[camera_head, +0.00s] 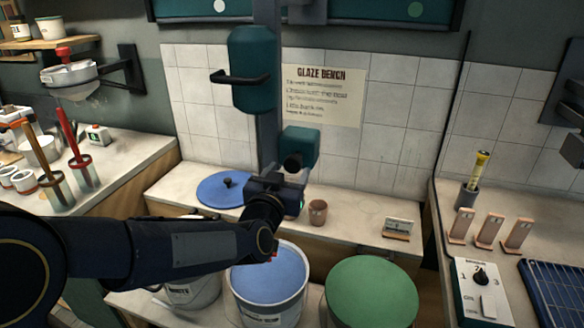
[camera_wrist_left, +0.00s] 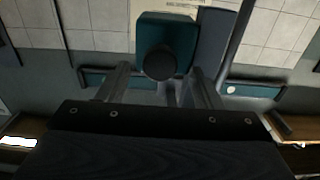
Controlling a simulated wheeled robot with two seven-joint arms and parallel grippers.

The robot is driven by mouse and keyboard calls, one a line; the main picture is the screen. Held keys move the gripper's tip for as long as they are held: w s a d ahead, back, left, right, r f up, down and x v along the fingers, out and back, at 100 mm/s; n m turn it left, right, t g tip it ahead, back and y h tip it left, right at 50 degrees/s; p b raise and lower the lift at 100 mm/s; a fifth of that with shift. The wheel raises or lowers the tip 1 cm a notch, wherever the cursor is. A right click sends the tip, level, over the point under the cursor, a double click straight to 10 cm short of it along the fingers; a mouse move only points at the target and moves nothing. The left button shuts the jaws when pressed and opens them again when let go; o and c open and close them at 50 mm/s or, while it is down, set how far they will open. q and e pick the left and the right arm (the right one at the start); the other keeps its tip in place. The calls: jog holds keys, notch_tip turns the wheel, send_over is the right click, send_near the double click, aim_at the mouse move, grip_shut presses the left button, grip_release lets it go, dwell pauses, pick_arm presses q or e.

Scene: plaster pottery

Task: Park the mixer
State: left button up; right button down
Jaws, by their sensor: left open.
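The mixer stands at the back wall: a teal motor housing (camera_head: 252,70) with a black handle (camera_head: 240,78) on a dark vertical column (camera_head: 267,130). A smaller teal box (camera_head: 303,144) with a round black knob (camera_head: 292,162) sits lower on the column. My left gripper (camera_head: 285,186) is just below and in front of this knob. In the left wrist view the open fingers (camera_wrist_left: 160,84) stand either side of the knob (camera_wrist_left: 160,63), with the teal box (camera_wrist_left: 182,38) behind it. Whether they touch the knob cannot be told. No right gripper is recognisable.
Below are a bucket of blue glaze (camera_head: 268,278) and a green-topped bucket (camera_head: 372,292). A blue lid (camera_head: 220,189), a small brown cup (camera_head: 318,212) and a small card (camera_head: 397,228) are on the back ledge. The right counter holds a switch box (camera_head: 482,292).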

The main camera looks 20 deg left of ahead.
aim_at(292, 167)
pick_arm(q)
jog(key=shift+w+d, duration=0.1)
jog(key=shift+w, duration=2.1)
